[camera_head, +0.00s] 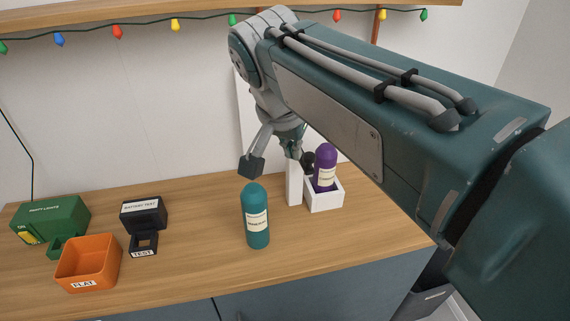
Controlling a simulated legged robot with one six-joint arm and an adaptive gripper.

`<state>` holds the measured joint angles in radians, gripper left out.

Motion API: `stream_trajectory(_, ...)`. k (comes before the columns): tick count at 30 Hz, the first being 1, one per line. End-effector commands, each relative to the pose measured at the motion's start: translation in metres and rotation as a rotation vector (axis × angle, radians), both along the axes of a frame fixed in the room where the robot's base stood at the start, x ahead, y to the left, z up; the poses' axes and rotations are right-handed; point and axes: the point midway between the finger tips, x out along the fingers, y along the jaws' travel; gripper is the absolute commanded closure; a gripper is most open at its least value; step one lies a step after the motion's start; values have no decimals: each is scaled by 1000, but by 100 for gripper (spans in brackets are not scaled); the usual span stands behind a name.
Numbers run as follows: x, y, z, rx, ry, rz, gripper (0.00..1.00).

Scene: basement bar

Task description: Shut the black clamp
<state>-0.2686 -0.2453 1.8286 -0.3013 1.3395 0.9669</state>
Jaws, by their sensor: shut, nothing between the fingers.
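My gripper (251,166) hangs from the arm over the back of the counter, above and behind the teal bottle. Its dark fingertips are together, with nothing seen between them. A small black rounded part (308,160), perhaps the black clamp's knob or lever, shows at the top of a white post (294,186), just right of my wrist. My wrist and arm hide much of it, so I cannot tell whether the clamp is open or shut. The gripper is left of this part and apart from it in the picture.
A purple bottle (325,168) stands in a white box (325,201) beside the post. A teal bottle (257,220) stands in front. Left are a black battery-test box (147,216), orange tray (87,270) and green box (60,214). The wooden counter (200,240) has clear room between.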

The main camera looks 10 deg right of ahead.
Motion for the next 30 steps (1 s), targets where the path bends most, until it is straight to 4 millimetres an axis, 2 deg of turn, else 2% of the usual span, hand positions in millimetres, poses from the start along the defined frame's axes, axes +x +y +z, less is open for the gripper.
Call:
stream_trajectory(6, 11, 4, 8, -5, -7, -67, 100)
stream_trajectory(17, 11, 6, 3, -8, -5, -67, 100)
stream_trajectory(20, 15, 3, -9, -10, -4, -66, 100)
stream_trajectory(30, 32, -14, -68, -8, -3, -67, 100)
